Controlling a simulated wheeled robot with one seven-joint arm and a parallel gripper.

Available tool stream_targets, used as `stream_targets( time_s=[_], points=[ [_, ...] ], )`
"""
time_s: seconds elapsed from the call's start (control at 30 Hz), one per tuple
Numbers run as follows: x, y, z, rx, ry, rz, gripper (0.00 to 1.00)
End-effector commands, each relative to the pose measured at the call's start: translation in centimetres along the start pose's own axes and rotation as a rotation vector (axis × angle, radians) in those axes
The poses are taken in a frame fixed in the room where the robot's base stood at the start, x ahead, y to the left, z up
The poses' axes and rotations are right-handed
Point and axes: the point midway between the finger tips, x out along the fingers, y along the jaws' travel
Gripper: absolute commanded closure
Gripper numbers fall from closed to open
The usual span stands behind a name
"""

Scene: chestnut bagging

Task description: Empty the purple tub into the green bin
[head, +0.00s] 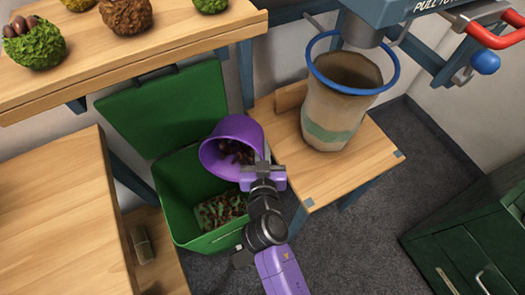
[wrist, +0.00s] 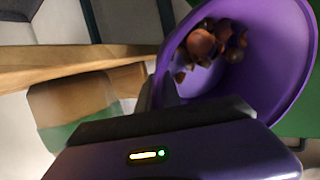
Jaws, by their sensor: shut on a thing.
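The purple tub (head: 228,141) is tilted on its side above the green bin (head: 188,184), its mouth facing down and to the left. Brown chestnuts show inside the tub, also in the wrist view (wrist: 268,88). My gripper (head: 262,168) is shut on the tub at its right side; the fingertips are partly hidden. The bin's lid (head: 170,112) stands open behind it. Several brown pieces (head: 222,210) lie on the bin's floor, below the tub.
A paper sack (head: 330,125) hangs in a blue ring on a wooden stand to the right, under a dispenser (head: 425,8). A shelf (head: 150,48) with spiky husks is above. A wooden table (head: 55,225) stands at left and green drawers (head: 480,240) at right.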

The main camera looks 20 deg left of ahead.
Motion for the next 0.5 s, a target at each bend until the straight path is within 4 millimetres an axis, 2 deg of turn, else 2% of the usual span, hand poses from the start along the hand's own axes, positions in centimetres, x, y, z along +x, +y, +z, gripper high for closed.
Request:
stream_targets(
  time_s=[0.03,0.5],
  points=[
    [0.08,-0.05,0.54,-0.001,0.014,0.0,1.0],
    [-0.39,-0.15,0.97,-0.019,0.119,0.005,1.0]
  ],
)
